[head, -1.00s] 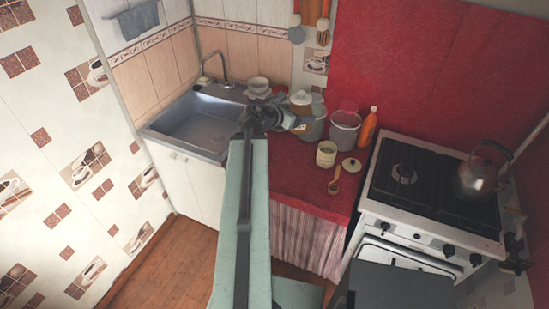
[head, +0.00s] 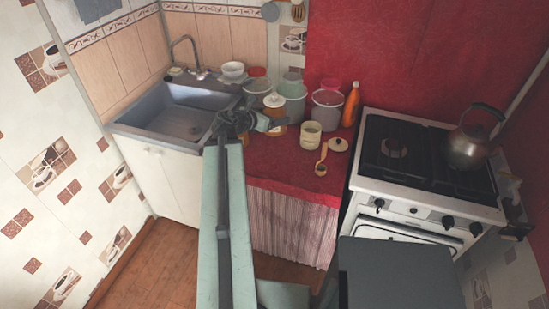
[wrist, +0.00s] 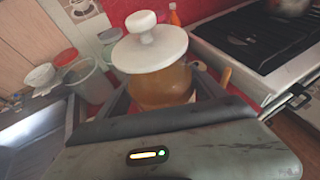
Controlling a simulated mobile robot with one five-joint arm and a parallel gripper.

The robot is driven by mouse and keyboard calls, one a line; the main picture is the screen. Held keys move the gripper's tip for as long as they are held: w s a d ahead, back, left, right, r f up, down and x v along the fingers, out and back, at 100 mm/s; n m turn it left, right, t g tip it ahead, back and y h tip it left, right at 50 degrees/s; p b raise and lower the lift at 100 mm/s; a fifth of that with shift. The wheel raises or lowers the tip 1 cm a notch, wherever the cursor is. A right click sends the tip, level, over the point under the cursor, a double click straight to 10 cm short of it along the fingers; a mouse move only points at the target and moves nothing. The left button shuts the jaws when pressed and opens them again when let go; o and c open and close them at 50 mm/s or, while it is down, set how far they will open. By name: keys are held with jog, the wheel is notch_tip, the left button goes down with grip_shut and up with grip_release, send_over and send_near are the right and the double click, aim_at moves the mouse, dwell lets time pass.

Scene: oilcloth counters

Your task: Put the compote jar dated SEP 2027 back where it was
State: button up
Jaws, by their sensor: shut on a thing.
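In the head view, a jar with a white knobbed lid (head: 274,100) and amber contents stands upright at my gripper (head: 276,124), over the left part of the red counter near the sink. In the wrist view, the amber jar (wrist: 163,85) sits between the fingers of my gripper (wrist: 165,100), which is shut on it. Its white lid fills the upper middle. No date can be read on it. The jar's base is hidden by my gripper, so I cannot tell whether it touches the counter (head: 262,168).
Lidded buckets (head: 327,112) stand behind and right of the jar. A cream pot (head: 310,134), a wooden spoon (head: 322,160), a small lid (head: 338,145) and an orange bottle (head: 351,103) stand to the right. The sink (head: 185,115) is left, the stove (head: 420,165) right.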

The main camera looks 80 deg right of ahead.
notch_tip(320, 180, down, 16)
jog(key=b, duration=1.3)
jog(key=w+d+f, duration=0.1)
jog(key=w+d, duration=0.1)
jog(key=d, duration=1.3)
jog(key=shift+w+b, duration=0.15)
jog(key=shift+b, duration=0.3)
